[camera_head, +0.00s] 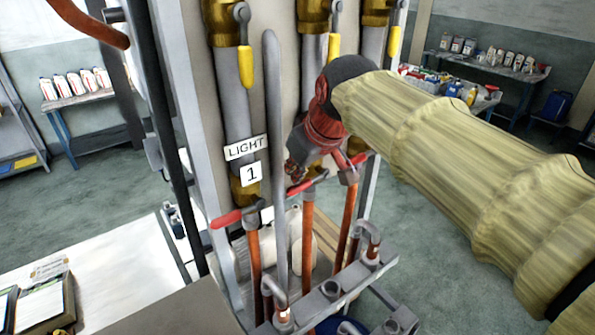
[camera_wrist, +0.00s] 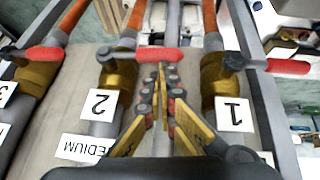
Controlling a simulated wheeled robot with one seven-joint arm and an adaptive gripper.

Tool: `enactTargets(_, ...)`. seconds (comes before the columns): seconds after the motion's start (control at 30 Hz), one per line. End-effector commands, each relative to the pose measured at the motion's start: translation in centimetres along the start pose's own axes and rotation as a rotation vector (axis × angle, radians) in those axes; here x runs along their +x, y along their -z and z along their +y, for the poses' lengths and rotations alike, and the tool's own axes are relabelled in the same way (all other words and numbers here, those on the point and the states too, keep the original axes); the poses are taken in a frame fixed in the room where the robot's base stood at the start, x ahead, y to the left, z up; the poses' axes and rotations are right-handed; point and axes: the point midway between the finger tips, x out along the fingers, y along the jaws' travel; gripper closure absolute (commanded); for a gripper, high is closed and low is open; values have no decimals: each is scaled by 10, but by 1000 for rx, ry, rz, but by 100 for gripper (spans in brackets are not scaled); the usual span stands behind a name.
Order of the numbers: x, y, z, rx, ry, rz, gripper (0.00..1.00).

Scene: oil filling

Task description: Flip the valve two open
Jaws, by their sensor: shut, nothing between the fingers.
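Valve two is the middle brass valve, beside the "2" and "MEDIUM" labels (camera_wrist: 100,104) in the wrist view. Its red lever (camera_wrist: 152,54) points sideways, across the pipe; in the head view the red lever (camera_head: 300,187) shows just below my gripper. My gripper (camera_wrist: 166,70) is shut and empty, its fingertips right beside the lever; I cannot tell if they touch it. In the head view my gripper (camera_head: 294,168) partly hides the valve two pipe.
Valve one's red lever (camera_head: 226,218) is at the left, by the "LIGHT 1" labels (camera_head: 248,160). Valve three's red lever (camera_head: 358,158) is at the right. A grey vertical bar (camera_head: 273,130) stands near my gripper. Yellow-handled valves (camera_head: 245,66) are above.

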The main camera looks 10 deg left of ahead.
Motion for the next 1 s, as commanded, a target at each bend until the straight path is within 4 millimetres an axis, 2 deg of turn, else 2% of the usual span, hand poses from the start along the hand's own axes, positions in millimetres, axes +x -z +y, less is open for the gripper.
enactTargets(0.27, 13, -9, -10, -80, -111, -1, 100)
enactTargets(0.5, 31, -20, -17, -197, -284, 0, 100)
enactTargets(1.0, 61, -41, -18, -414, -617, 0, 100)
